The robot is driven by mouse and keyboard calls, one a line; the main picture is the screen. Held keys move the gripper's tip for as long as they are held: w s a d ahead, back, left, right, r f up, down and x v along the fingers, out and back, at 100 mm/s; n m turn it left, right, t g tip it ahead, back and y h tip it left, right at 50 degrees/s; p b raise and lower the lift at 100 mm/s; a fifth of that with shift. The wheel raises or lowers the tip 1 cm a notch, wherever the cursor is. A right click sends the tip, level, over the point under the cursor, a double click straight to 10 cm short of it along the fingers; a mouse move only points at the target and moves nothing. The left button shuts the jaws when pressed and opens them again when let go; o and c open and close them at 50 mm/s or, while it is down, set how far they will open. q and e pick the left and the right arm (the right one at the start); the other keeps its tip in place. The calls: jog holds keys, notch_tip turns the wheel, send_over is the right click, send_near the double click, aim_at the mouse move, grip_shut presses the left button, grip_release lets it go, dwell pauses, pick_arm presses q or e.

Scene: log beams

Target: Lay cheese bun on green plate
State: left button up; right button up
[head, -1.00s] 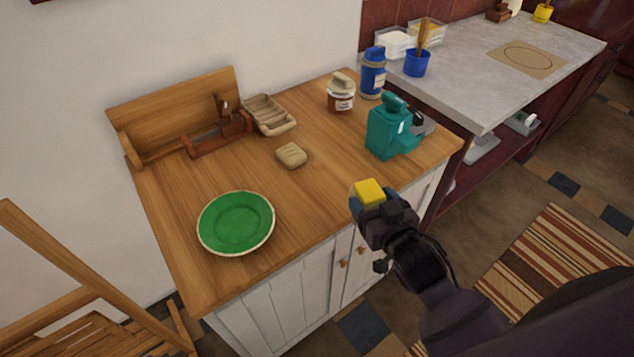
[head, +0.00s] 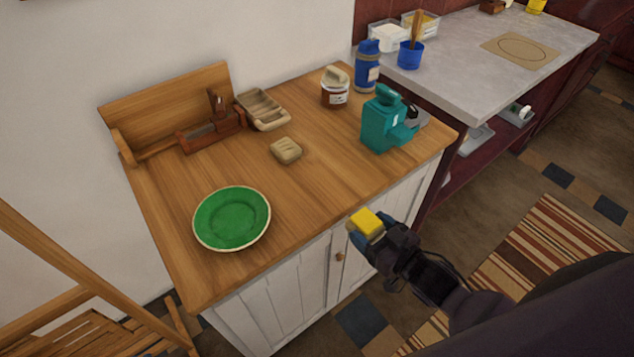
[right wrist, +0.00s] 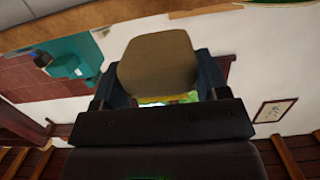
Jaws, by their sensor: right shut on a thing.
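The cheese bun, a yellow rounded block (head: 366,222), is held in my right gripper (head: 362,230), which is shut on it. In the head view they are at the front edge of the wooden counter, right of the plate and apart from it. In the right wrist view the bun (right wrist: 158,62) looks brownish and sits between the dark fingers (right wrist: 162,85). The green plate (head: 231,218) lies flat and empty at the counter's left front, with a pale rim. My left gripper is not in view.
On the wooden counter (head: 300,195) are a tan bun-like piece (head: 286,150), a sectioned tray (head: 263,110), a brown wooden tool (head: 210,130), a jar (head: 335,88), a blue bottle (head: 367,66) and a teal machine (head: 383,122).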

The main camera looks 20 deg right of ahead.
aim_at(320, 188)
jog(key=r+x, duration=0.1)
jog(key=x, duration=1)
jog(key=r+x, duration=0.1)
jog(key=x, duration=0.5)
jog(key=shift+w+a+r, duration=0.1)
jog(key=shift+w+r, duration=0.2)
jog(key=shift+r, duration=0.05)
jog(key=shift+f, duration=0.3)
jog(key=o, duration=0.9)
